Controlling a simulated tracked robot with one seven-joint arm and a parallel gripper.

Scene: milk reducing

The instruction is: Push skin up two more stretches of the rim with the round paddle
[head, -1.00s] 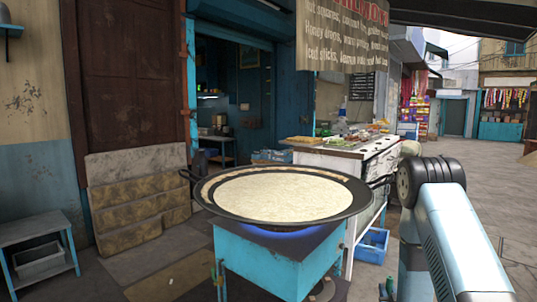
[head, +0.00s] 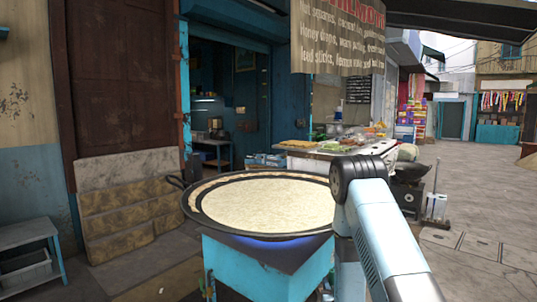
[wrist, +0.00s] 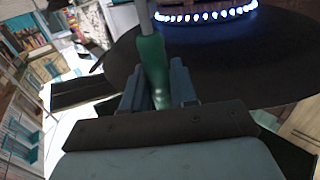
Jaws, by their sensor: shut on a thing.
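A wide dark pan (head: 197,215) with a pale, cream-coloured surface of milk (head: 265,205) sits on a light-blue stove stand (head: 265,270). A dark band of pan wall shows around the milk at the left and back. My arm covers the pan's right edge in the head view, and my gripper is hidden there. In the wrist view my gripper (wrist: 155,82) is shut on the green handle (wrist: 152,58), whose grey shaft runs up out of the picture. The round paddle's head is not in view, so its contact with the rim cannot be told.
Blue flame (head: 265,239) burns under the pan; a ring of flames (wrist: 205,14) shows in the wrist view. A white stall counter (head: 335,158) with food stands behind. A grey-blue side table (head: 30,245) is at left. Open paving lies at right.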

